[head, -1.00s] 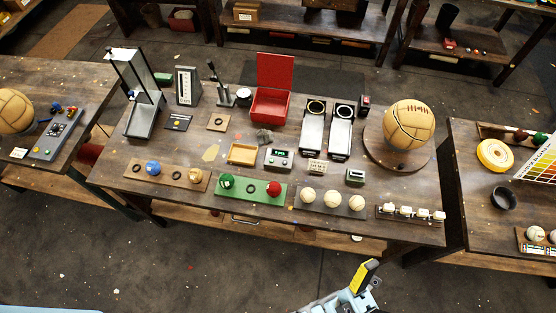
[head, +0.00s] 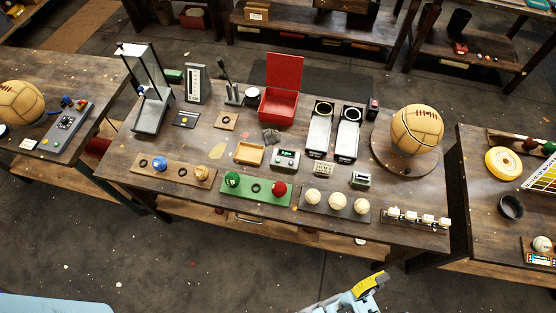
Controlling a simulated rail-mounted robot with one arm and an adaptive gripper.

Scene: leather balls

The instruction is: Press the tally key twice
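A small grey-green counter-like box with a display window (head: 360,180) sits near the front right of the middle table, right of a small pale block with markings (head: 322,169). It looks like the tally device, but its key is too small to make out. Part of my light blue arm with a yellow piece shows at the bottom edge, in front of the table and well apart from these devices. I make out no gripper fingers.
Three pale balls on a grey board (head: 335,204), a green board with balls (head: 255,190) and a row of small white pieces (head: 417,218) line the front edge. Two upright chutes (head: 319,135), an open red box (head: 278,105) and a large ball (head: 416,130) stand behind.

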